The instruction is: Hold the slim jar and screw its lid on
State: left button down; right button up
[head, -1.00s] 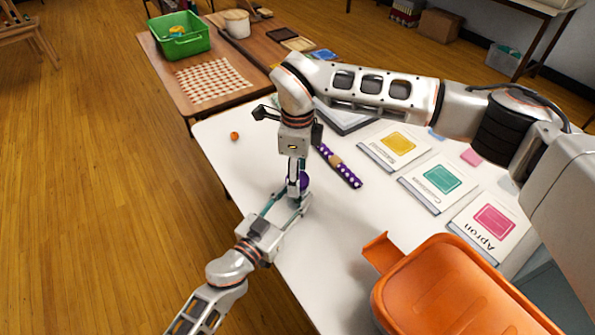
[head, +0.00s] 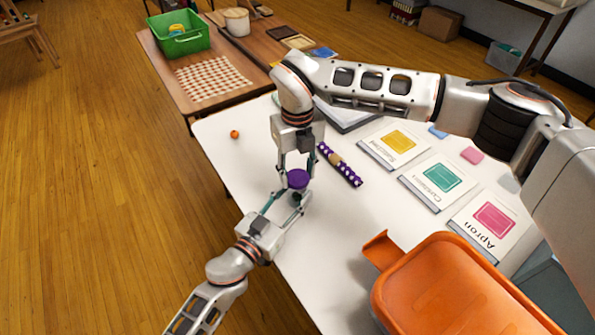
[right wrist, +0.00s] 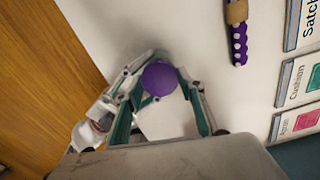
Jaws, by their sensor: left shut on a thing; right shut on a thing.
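The purple lid (head: 298,179) sits between the fingers of my right gripper (head: 297,172), which points down from above and is shut on it. The lid's round top also shows in the right wrist view (right wrist: 160,79). My left gripper (head: 292,200) comes in from the lower left and is shut on the slim jar, directly below the lid. The jar is almost wholly hidden by the lid and the fingers. The lid looks level and lined up over the jar, but I cannot tell whether its threads are engaged.
A purple dotted roll (head: 340,164) lies on the white table (head: 345,225) close to the right gripper. Pattern packets (head: 437,185) lie to the right, an orange bin (head: 455,290) at the front right. A small orange ball (head: 235,134) is near the left edge.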

jog(key=o, duration=1.3)
notch_tip(320, 180, up, 12)
pick_arm(q)
jog(key=c, duration=1.2)
grip_release()
jog(key=shift+c, duration=0.2)
